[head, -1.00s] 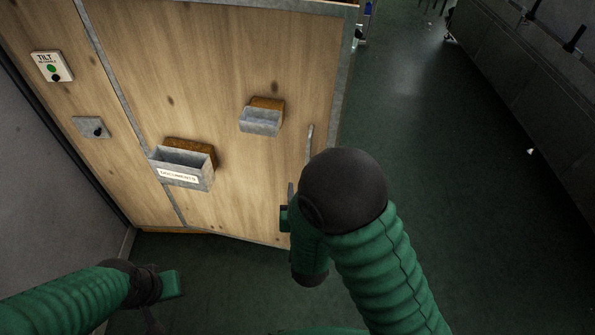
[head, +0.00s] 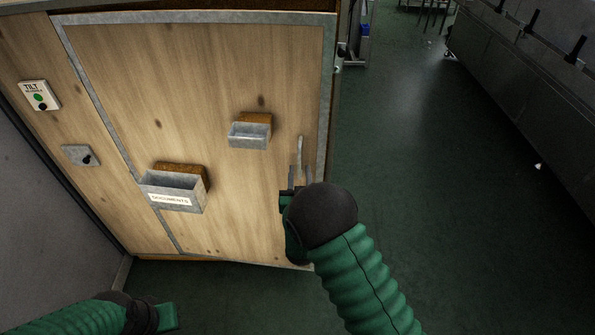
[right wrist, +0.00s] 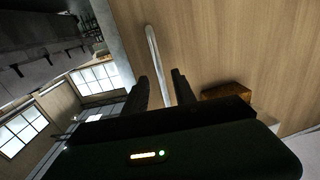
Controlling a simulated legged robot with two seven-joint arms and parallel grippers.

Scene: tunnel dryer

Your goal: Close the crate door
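The crate door (head: 215,80) is a wooden panel with grey metal edging, on the front of a wooden crate (head: 50,50). It looks close to flush with the front, but I cannot tell whether a gap is left. A slim metal handle (head: 300,152) stands upright near its right edge. My right gripper (head: 300,175) is open at the handle's lower part. In the right wrist view the handle (right wrist: 153,50) runs between the two separated fingers (right wrist: 161,90); contact is unclear. My left gripper (head: 168,317) is low at the left, away from the door; its fingers are unclear.
A documents box (head: 172,190) and a smaller metal box (head: 249,134) stick out from the door. A tilt label (head: 39,95) and a small grey plate (head: 80,156) are on the left panel. Green floor (head: 400,150) is clear at right, before a long grey machine (head: 530,80).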

